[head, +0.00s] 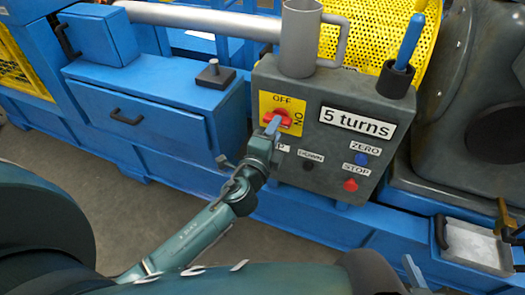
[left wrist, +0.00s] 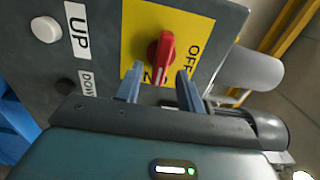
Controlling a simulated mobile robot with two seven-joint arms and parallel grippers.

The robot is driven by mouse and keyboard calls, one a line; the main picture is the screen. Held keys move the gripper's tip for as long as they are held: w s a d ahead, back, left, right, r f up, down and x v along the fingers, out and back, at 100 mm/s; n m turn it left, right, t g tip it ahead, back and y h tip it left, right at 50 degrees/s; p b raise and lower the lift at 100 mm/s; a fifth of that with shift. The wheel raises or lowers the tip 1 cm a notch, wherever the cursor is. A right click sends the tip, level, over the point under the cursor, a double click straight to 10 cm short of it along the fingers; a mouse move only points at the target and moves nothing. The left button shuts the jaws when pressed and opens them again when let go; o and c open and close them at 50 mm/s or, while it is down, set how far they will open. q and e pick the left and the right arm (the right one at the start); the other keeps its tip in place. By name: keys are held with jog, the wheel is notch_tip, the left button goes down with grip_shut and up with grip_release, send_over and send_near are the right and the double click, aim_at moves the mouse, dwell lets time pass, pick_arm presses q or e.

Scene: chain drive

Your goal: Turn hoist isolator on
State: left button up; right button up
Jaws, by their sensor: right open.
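The isolator is a red rotary knob (head: 284,119) on a yellow plate (head: 268,101) marked OFF at the top and ON at the right, on a dark grey control box. In the left wrist view the knob (left wrist: 161,60) has its white-marked end towards the ON lettering, which is partly hidden. My left gripper (head: 272,126) is at the knob; in the left wrist view its two fingers (left wrist: 159,86) are apart, one to each side of the knob's marked end, with gaps visible. My right gripper (head: 412,272) is at the bottom right, mostly cut off, open and away from the box.
The control box (head: 330,92) carries a "5 turns" label (head: 357,122), a blue ZERO button (head: 361,159), a red STOP button (head: 350,185) and a black DOWN button (head: 308,165). A grey mug-like cylinder (head: 299,40) and a blue-handled tool (head: 409,42) stand on top.

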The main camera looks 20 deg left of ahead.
pick_arm(q)
jog(key=s+b, duration=0.1)
jog(key=s, duration=0.9)
jog(key=shift+s+a, duration=0.2)
jog(key=shift+s, duration=0.05)
